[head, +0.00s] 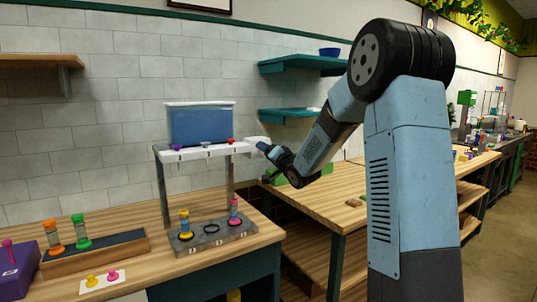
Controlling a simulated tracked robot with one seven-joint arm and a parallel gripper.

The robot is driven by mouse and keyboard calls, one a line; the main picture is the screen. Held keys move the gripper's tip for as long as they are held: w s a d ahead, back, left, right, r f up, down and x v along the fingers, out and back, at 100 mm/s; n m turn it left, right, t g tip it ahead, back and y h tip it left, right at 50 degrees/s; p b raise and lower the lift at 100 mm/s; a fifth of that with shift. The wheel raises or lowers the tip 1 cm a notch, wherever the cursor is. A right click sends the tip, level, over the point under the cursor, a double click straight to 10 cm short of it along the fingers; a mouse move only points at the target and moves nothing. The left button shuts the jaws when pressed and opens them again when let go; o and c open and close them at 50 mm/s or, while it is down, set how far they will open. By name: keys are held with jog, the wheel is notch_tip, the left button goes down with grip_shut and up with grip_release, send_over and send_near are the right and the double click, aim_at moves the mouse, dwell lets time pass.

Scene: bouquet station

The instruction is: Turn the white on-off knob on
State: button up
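A white bar (205,152) stands on grey posts at the back of the left workbench, below a blue tank (200,125) with a white lid. A purple knob (177,147) and a red knob (230,141) sit on the bar. Between them is a small pale shape, too small to tell as the white knob. A white block (257,140) is at the bar's right end. My gripper (268,178) is dark and small, just right of and below that block. Its fingers are hard to make out, and contact cannot be told.
Below the bar, a grey tray (210,238) has round holes and colored pieces at its ends. A wooden rack (95,255) with orange and green pieces, a purple box (18,272) and a white card (102,281) are at left. A second workbench (335,200) stands at right.

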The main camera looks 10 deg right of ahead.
jog(key=v, duration=1.3)
jog(key=shift+s, duration=0.35)
jog(key=shift+d+f, duration=0.1)
